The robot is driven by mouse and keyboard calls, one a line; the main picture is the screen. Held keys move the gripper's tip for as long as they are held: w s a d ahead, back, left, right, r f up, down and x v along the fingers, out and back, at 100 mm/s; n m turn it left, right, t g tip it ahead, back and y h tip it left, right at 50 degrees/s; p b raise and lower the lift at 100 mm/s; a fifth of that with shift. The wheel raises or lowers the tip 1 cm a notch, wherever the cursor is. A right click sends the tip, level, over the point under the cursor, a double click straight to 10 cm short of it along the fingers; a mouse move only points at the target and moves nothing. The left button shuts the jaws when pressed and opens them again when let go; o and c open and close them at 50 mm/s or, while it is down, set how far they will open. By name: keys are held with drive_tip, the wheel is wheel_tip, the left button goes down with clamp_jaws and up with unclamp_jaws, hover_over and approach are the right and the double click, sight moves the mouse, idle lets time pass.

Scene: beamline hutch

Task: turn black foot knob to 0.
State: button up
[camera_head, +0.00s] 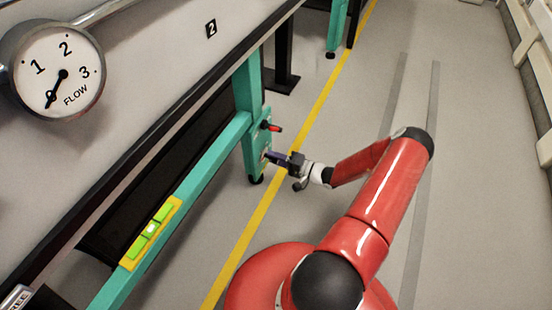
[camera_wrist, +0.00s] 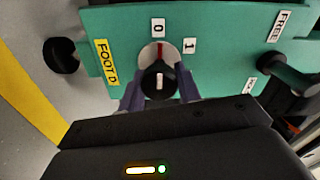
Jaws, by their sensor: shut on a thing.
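The black foot knob (camera_wrist: 158,82) sits on a pale grey disc on a green plate (camera_wrist: 215,20), beside a yellow "FOOT D" label (camera_wrist: 106,62). A red line on the disc and a white line on the knob point up toward the "0" tag (camera_wrist: 158,28). The "1" tag (camera_wrist: 190,46) is to the right. My gripper (camera_wrist: 159,92) has a finger on each side of the knob and is shut on it. In the head view my gripper (camera_head: 272,157) reaches the green table leg (camera_head: 250,95); the knob is hidden there.
A black lever (camera_wrist: 285,75) stands right of the knob near a "FREE" tag (camera_wrist: 283,25). In the head view a red-tipped handle (camera_head: 273,128) is just above my gripper. A level (camera_head: 150,234) lies on the green beam. A flow gauge (camera_head: 52,69) hangs upper left. Floor to the right is clear.

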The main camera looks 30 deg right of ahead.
drive_tip(key=shift+n, duration=0.5)
drive_tip(key=o, duration=1)
drive_tip(key=shift+c, duration=0.2)
drive_tip(key=v, duration=0.8)
drive_tip(key=shift+p, duration=0.3)
drive_tip(key=shift+w, duration=0.1)
